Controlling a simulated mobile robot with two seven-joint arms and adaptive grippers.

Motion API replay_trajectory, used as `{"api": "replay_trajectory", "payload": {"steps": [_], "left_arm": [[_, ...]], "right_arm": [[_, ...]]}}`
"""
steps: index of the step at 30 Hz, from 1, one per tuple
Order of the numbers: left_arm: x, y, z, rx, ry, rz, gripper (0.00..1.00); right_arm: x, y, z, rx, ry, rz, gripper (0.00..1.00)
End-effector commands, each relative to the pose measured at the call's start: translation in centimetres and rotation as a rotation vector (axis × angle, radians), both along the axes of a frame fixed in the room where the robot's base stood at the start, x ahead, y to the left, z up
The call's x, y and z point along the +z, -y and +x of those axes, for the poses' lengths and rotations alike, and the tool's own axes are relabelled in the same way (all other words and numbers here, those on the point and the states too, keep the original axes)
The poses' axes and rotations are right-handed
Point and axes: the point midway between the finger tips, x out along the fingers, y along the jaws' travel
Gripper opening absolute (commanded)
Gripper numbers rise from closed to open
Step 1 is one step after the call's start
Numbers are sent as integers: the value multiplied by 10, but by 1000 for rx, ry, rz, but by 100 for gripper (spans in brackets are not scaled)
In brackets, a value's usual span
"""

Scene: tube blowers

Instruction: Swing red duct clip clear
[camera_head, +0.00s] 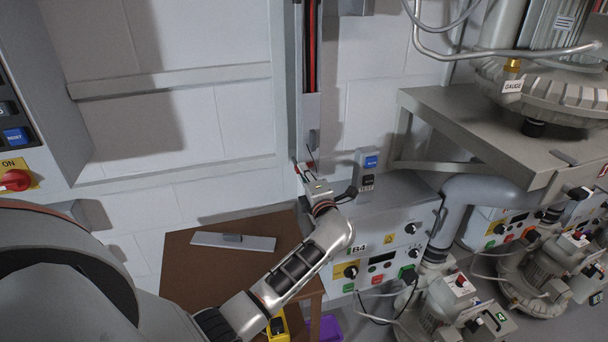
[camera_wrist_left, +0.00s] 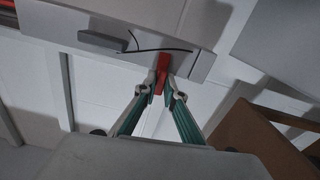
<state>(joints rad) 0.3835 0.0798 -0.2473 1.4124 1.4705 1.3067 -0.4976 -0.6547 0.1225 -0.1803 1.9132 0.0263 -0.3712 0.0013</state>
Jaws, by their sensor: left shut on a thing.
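The red duct clip (camera_wrist_left: 162,68) sits at the lower edge of the grey cable duct (camera_wrist_left: 115,32) in the left wrist view. My left gripper (camera_wrist_left: 164,90) is shut on the clip, with one fingertip on each side. In the head view my left gripper (camera_head: 304,172) is at the bottom end of the vertical duct (camera_head: 309,110). There only a small bit of red shows beside the fingertips, and the clip is mostly hidden. My right gripper is not in view.
A brown table (camera_head: 190,270) with a flat grey panel (camera_head: 212,239) on it stands below my left arm. The B4 control box (camera_head: 385,245) and a small switch box (camera_head: 367,165) are close on the right. Thin dark wires hang near the duct's lower end.

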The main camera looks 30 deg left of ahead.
Motion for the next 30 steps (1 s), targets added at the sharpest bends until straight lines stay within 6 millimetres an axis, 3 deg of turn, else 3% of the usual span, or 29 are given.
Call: {"api": "replay_trajectory", "payload": {"steps": [14,30], "left_arm": [[0,0,-1,1,307,-265,0],[1,-3,-4,2,697,-598,0]], "right_arm": [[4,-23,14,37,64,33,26],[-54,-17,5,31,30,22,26]]}}
